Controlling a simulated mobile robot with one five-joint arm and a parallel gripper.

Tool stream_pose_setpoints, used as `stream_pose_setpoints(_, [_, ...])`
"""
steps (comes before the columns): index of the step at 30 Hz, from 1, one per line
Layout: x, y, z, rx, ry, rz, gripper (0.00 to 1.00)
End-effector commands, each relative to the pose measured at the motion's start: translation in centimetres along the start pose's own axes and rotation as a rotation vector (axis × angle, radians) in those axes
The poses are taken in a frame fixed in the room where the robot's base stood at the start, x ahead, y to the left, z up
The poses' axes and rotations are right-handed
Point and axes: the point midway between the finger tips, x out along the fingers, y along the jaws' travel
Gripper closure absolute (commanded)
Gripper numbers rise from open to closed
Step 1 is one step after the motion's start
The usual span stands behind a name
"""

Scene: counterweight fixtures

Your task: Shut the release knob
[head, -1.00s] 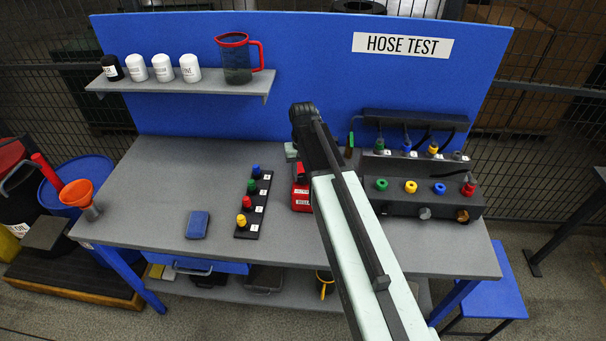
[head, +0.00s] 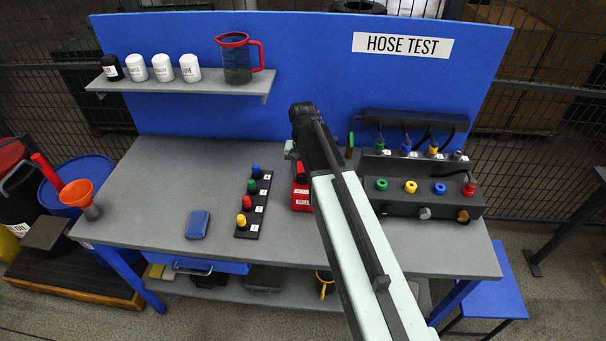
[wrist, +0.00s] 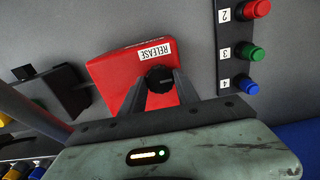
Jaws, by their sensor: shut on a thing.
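The release box is red with a white RELEASE label (wrist: 153,51). It shows in the wrist view (wrist: 112,70) and partly in the head view (head: 301,198), where my arm covers its right side. Its black round knob (wrist: 158,75) has a small pale mark. My gripper (wrist: 160,88) is over the box with its two dark fingers closed in on the knob, one on each side. In the head view my arm hides the fingers and the knob.
A black strip with coloured plugs (head: 254,205) lies left of the box. A hose manifold (head: 425,190) with coloured ports stands to the right. A blue case (head: 198,224) lies farther left. The bench's left half (head: 160,180) is mostly clear.

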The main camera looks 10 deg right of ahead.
Motion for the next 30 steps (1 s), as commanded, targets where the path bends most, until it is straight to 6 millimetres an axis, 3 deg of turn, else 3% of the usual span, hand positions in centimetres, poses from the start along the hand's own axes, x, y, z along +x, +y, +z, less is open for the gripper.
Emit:
stream_pose_setpoints(2, [0.0, 0.0, 0.0, 0.001, 0.0, -0.001, 1.0])
stream_pose_setpoints(3, [0.0, 0.0, 0.0, 0.001, 0.0, -0.001, 0.52])
stream_pose_setpoints(5, [0.0, 0.0, 0.0, 0.001, 0.0, -0.001, 0.41])
stream_pose_setpoints(17, [-0.7, 0.0, 0.0, 0.0, 0.0, -0.001, 0.41])
stream_pose_setpoints(30, [-7.8, -0.1, 0.0, 0.0, 0.0, -0.001, 0.41])
